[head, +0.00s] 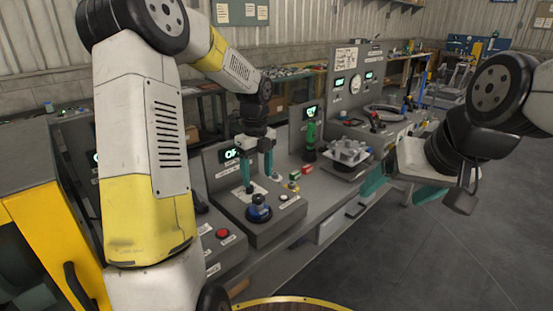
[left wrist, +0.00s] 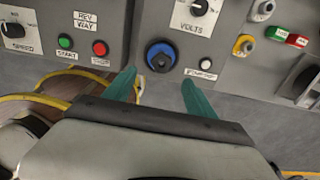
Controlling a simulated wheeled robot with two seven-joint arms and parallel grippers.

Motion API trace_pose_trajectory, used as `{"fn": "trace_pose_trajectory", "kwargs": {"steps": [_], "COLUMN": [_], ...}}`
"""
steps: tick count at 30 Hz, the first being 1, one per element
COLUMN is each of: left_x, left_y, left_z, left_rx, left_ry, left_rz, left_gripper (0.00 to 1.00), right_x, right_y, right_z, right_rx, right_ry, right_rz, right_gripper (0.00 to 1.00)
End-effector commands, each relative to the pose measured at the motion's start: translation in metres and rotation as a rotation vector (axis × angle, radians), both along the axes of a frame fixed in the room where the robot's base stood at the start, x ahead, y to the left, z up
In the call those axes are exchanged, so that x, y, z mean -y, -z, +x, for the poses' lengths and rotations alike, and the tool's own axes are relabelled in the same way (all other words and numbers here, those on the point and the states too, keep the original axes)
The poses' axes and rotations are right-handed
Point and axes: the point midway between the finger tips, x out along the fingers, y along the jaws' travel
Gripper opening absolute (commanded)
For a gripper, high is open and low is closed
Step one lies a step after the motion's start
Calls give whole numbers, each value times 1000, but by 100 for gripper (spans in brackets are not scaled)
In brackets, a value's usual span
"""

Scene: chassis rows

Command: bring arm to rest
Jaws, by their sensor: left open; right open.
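My left arm reaches in from the left in the head view. My left gripper (head: 257,170) has its teal fingers spread and empty above a grey control box (head: 289,212) with a blue knob (head: 259,209). In the left wrist view the open fingers (left wrist: 157,86) point toward the same blue knob (left wrist: 160,56), which shows between and beyond the tips; whether they touch the box I cannot tell. My right gripper (head: 402,186) is at the right of the head view, its teal fingers apart over the floor, with nothing seen between them.
A bench with control panels runs away to the back right. A green cylinder (head: 311,137) and a grey fixture (head: 347,152) stand beyond the left gripper. A red button (head: 223,233) is nearer. A yellow cabinet (head: 50,230) stands at the left. The floor (head: 400,260) at the right is clear.

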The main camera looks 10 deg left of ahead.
Motion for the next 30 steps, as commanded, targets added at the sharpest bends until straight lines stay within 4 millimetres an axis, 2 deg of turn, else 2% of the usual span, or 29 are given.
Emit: {"fn": "trace_pose_trajectory", "kwargs": {"steps": [5,9,15,21,24,30], "left_x": [2,5,9,14,16,20], "left_y": [-39,-80,-119,-136,-137,-136], "left_z": [-28,-69,-133,-194,-216,-237], "left_rx": [69,156,239,223,177,98], "left_ry": [-258,-627,-1178,-1692,-1886,-2090], "left_rz": [2,-45,-206,-454,-566,-691], "left_gripper": [65,65,65,65,65,65], "right_x": [0,0,0,0,0,0], "right_y": [0,0,0,0,0,0], "right_z": [0,0,0,0,0,0], "right_rx": [0,0,0,0,0,0], "right_ry": [0,0,0,0,0,0], "right_rz": [0,0,0,0,0,0], "right_gripper": [83,83,83,83,83,83]}}
